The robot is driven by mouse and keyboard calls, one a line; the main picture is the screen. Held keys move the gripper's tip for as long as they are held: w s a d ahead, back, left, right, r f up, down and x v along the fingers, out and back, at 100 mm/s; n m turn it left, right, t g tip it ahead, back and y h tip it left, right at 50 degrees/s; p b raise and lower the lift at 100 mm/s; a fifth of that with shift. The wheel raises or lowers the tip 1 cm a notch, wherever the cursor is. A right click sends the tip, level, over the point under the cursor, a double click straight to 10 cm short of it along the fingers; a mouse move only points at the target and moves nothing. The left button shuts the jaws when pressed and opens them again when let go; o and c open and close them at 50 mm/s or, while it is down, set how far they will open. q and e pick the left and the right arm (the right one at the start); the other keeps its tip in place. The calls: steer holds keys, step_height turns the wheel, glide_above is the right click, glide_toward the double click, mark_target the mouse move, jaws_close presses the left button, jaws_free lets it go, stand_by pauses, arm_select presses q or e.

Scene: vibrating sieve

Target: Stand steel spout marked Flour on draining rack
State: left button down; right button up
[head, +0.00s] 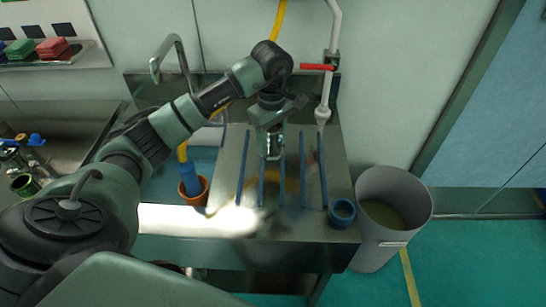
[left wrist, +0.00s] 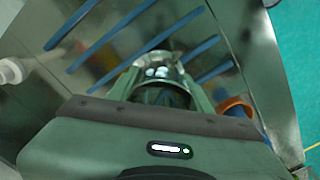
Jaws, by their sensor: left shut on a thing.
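A shiny steel spout (head: 270,146) is held roughly upright in my left gripper (head: 269,120), over the back middle of the draining rack (head: 228,172). The rack is a steel surface with several blue bars. In the left wrist view the fingers of my left gripper (left wrist: 160,88) close around the steel spout (left wrist: 161,72), with the blue bars of the rack (left wrist: 122,36) beyond it. No Flour marking is legible. I cannot tell whether the spout's lower end touches the rack. My right gripper does not show.
A grey bin (head: 394,220) stands on the floor to the right. An orange pot (head: 193,191) with a blue item is left of the rack. A white pipe with a red-handled valve (head: 318,67) rises behind.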

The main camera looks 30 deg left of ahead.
arm_select(q)
step_height(320, 180, down, 3)
steer(key=shift+r, duration=0.1)
step_height(320, 180, down, 4)
steer(key=shift+f+p, duration=0.1)
steer(key=shift+p, duration=0.7)
steer(key=shift+f, duration=0.25)
steer(key=c, duration=0.6)
jaws_free()
steer(key=shift+c, duration=0.2)
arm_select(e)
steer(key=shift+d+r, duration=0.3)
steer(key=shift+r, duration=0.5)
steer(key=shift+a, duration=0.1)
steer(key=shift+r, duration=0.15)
